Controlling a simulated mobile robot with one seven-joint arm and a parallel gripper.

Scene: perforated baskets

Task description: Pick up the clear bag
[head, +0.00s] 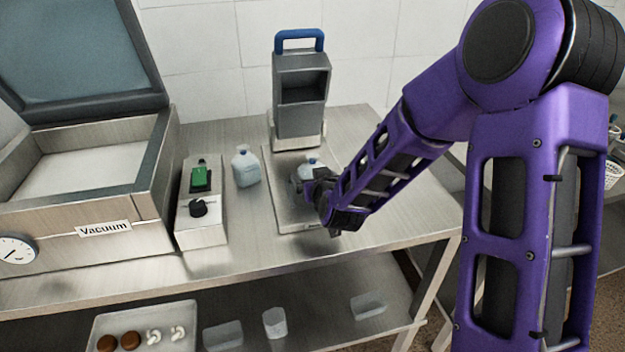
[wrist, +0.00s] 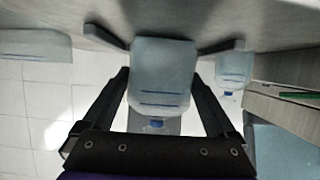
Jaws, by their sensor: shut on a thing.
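A clear bag (wrist: 163,75) with blue lines and a blue cap sits between the two fingers of my gripper (wrist: 163,50) in the wrist view. My gripper is shut on it. In the head view my gripper (head: 322,186) is low over the metal plate in front of the grey upright device, and only part of the held clear bag (head: 311,168) shows behind it. I cannot tell whether the bag touches the plate. A second, similar clear bag (head: 246,168) stands upright on the table to the left; it also shows at the right of the wrist view (wrist: 233,68).
A control box (head: 200,205) with a green switch and an open vacuum machine (head: 80,190) stand at the left. A grey device with a blue handle (head: 300,95) stands behind the plate. The lower shelf holds a tray (head: 140,315) and several clear containers. The table front is clear.

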